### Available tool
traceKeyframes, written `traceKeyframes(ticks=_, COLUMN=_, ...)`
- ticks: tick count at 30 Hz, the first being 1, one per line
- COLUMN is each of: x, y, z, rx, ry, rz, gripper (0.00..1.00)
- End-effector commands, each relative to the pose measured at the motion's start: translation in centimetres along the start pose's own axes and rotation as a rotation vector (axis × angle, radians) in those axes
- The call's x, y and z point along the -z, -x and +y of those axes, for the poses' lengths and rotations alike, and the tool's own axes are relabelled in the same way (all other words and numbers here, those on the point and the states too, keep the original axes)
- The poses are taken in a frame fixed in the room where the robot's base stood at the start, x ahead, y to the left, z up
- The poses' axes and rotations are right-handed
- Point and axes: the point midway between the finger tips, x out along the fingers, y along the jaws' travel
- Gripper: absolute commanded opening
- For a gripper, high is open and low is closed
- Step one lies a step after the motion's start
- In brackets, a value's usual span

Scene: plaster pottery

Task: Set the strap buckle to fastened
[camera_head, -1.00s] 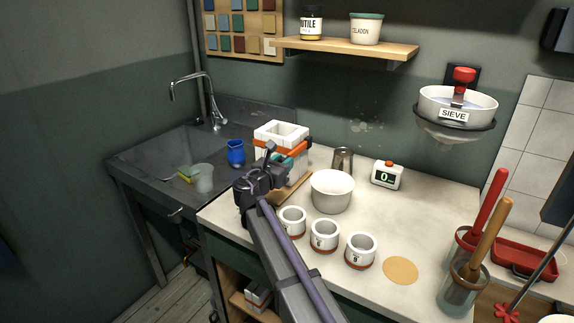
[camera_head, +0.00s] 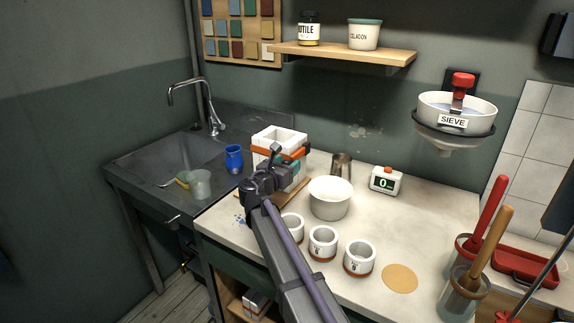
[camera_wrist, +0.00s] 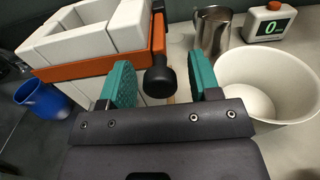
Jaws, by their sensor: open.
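The strap is an orange band (camera_wrist: 90,68) around a white, blocky plaster mould (camera_wrist: 92,35); the mould also shows in the head view (camera_head: 280,137). In the wrist view, an orange upright piece at the mould's right corner, which looks like the buckle lever (camera_wrist: 158,36), ends in a black knob (camera_wrist: 159,80). My gripper (camera_wrist: 161,84) is open, its teal-padded fingers on either side of the knob, with a visible gap at the right finger. In the head view my gripper (camera_head: 270,174) is in front of the mould and hides part of it. I cannot tell whether the buckle is fastened.
A white bowl (camera_head: 330,199) stands close to the right of my gripper, with a metal cup (camera_head: 341,164) and a timer (camera_head: 386,181) behind. Several white cups, one of them (camera_head: 323,243), stand in front. A blue jug (camera_head: 235,158) is at the left by the sink.

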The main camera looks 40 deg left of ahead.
Motion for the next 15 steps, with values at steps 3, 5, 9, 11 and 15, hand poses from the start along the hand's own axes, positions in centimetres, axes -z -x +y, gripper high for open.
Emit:
traceKeyframes(ticks=3, x=0.0, y=1.6, z=-0.1, rx=-0.002, ry=0.000, rz=0.000, gripper=0.57)
traceKeyframes(ticks=5, x=0.0, y=2.9, z=-0.2, rx=-0.002, ry=0.000, rz=0.000, gripper=0.57)
traceKeyframes(ticks=9, x=0.0, y=6.6, z=-0.2, rx=-0.003, ry=0.000, rz=0.000, gripper=0.57)
traceKeyframes(ticks=11, x=0.0, y=8.0, z=-0.2, rx=-0.002, ry=0.000, rz=0.000, gripper=0.57)
traceKeyframes(ticks=15, x=0.0, y=10.1, z=-0.1, rx=-0.001, ry=0.000, rz=0.000, gripper=0.57)
